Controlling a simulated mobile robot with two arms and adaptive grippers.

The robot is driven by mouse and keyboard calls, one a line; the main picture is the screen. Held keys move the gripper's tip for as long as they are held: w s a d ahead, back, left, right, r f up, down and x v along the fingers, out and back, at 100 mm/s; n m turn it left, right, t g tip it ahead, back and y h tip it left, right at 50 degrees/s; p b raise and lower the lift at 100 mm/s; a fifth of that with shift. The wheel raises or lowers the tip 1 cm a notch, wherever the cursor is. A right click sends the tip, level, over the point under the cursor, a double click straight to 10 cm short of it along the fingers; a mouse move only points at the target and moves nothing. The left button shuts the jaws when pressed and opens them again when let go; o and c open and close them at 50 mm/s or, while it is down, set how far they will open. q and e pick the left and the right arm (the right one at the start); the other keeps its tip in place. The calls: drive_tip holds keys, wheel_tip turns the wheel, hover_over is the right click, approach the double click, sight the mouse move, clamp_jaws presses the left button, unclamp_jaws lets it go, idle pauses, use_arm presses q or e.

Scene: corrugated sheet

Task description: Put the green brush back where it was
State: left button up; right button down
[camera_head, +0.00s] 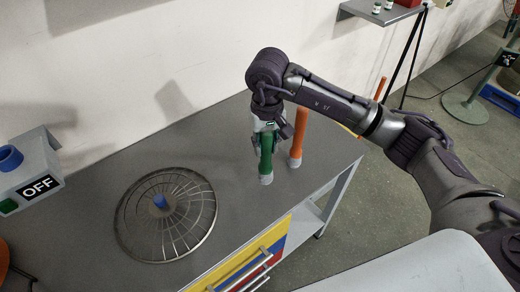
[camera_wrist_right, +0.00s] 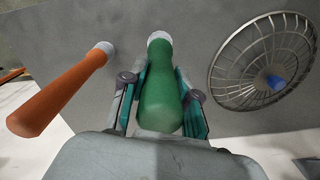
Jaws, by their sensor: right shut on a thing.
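The green brush (camera_head: 266,158) stands upright, with its pale end down at the grey table top. My right gripper (camera_head: 268,130) is shut on its upper part from above. In the right wrist view the green brush (camera_wrist_right: 162,90) sits between the two fingers of the right gripper (camera_wrist_right: 160,108). I cannot tell whether its pale end touches the table. My left gripper is not in view.
An orange brush (camera_head: 298,138) stands close to the right of the green one. A round wire grille (camera_head: 190,235) with a blue hub lies left on the table (camera_head: 110,180). A grey box marked OFF (camera_head: 35,165) is at far left. Drawers (camera_head: 250,262) are below the front edge.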

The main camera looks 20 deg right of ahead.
drive_tip(key=shift+w+a+f+p, duration=0.45)
drive_tip(key=shift+w+a+f, duration=0.15)
drive_tip(key=shift+w+f, duration=0.15)
wheel_tip(320, 180, down, 3)
drive_tip(key=shift+f+p, duration=0.1)
drive_tip(key=shift+p, duration=0.65)
drive_tip(key=shift+d+f, duration=0.1)
drive_tip(key=shift+f, duration=0.1)
drive_tip(key=shift+f+b, duration=0.15)
drive_tip(key=shift+b, duration=0.2)
drive_tip(key=c, duration=0.9)
unclamp_jaws()
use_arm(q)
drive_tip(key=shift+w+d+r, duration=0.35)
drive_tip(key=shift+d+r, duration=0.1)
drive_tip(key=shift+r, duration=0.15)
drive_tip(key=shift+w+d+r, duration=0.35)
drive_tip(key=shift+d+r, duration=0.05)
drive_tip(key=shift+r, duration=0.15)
use_arm(e)
drive_tip(key=shift+o, duration=0.2)
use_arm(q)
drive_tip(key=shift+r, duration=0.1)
